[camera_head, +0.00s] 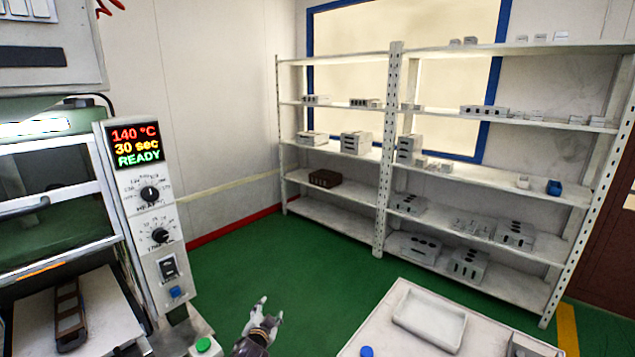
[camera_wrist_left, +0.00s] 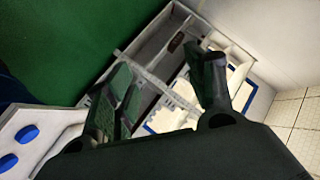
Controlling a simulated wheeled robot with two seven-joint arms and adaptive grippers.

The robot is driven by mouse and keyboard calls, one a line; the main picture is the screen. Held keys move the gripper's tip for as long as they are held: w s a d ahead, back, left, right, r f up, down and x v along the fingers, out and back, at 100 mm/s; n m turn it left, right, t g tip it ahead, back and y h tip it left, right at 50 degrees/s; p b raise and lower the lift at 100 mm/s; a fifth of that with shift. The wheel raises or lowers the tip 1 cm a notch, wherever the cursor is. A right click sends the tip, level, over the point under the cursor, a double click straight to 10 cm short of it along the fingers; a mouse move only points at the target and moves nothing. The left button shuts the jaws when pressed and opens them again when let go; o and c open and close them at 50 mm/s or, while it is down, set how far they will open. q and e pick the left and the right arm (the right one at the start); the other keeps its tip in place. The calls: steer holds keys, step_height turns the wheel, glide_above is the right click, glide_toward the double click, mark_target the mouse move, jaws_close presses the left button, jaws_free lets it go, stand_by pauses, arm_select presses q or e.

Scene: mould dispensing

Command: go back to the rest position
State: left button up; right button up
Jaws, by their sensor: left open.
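My left gripper (camera_head: 258,312) is at the bottom middle of the head view, in the gap between the machine and the white table, above the green floor. It is open and looks empty. In the left wrist view its two dark fingers (camera_wrist_left: 165,82) stand apart, with the shelves in the background and nothing seen between them. My right gripper is not in view.
At left, a machine panel (camera_head: 150,200) reads 140 °C, 30 sec, READY. A brown mould (camera_head: 68,318) lies on its plate. At lower right, a white table (camera_head: 385,330) bears a shallow tray (camera_head: 430,318). Shelves (camera_head: 388,150) with grey moulds stand behind.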

arm_select(q)
steer(key=s+a+f+n+g, duration=0.2)
steer(key=s+f, duration=0.5)
steer(key=f, duration=0.5)
steer(key=s+a+f+n+g+b, duration=0.1)
steer(key=s+f+g, duration=0.1)
steer(key=s+f, duration=0.75)
steer(key=s+a+f+n+g, duration=0.2)
steer(key=s+f, duration=0.3)
steer(key=f, duration=1)
steer(key=s+a+f+g+b, duration=0.1)
steer(key=s+f, duration=0.5)
steer(key=s, duration=0.8)
steer(key=s+a+f+g+b, duration=0.1)
steer(key=s+f, duration=0.5)
steer(key=s, duration=0.8)
steer(key=s+a+f+n+g+b, duration=0.1)
steer(key=s+a+f+g, duration=0.2)
steer(key=s, duration=1.2)
step_height(320, 180, down, 4)
steer(key=shift+r+g, duration=0.1)
steer(key=shift+g, duration=0.8)
steer(key=shift+s, duration=0.25)
